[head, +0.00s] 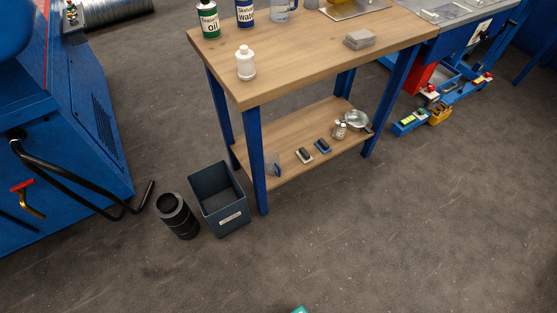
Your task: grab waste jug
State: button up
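A clear jug (282,11) with a handle stands at the back of the wooden workbench top (300,68), cut off by the top edge of the head view. It bears no label that I can read, so I cannot tell for sure that it is the waste jug. Left of it stand a green and white bottle marked "oil" (209,22) and a blue and white bottle (244,12). My gripper is not recognisable in the view. Only a small teal piece (299,310) shows at the bottom edge, and I cannot tell what it is.
A white bottle (246,64) and grey block (359,39) are on the bench top. The lower shelf (290,177) holds small items. A grey bin (219,200) and black cylinder (178,217) stand by the front left leg. The floor in front is clear.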

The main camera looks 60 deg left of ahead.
aim_at(272, 158)
jog(key=u, duration=1.5)
jog(key=k, duration=0.45)
jog(key=z, duration=0.75)
jog(key=i, duration=1.05)
jog(key=u, duration=1.1)
jog(key=i, duration=0.6)
jog(key=u, duration=0.4)
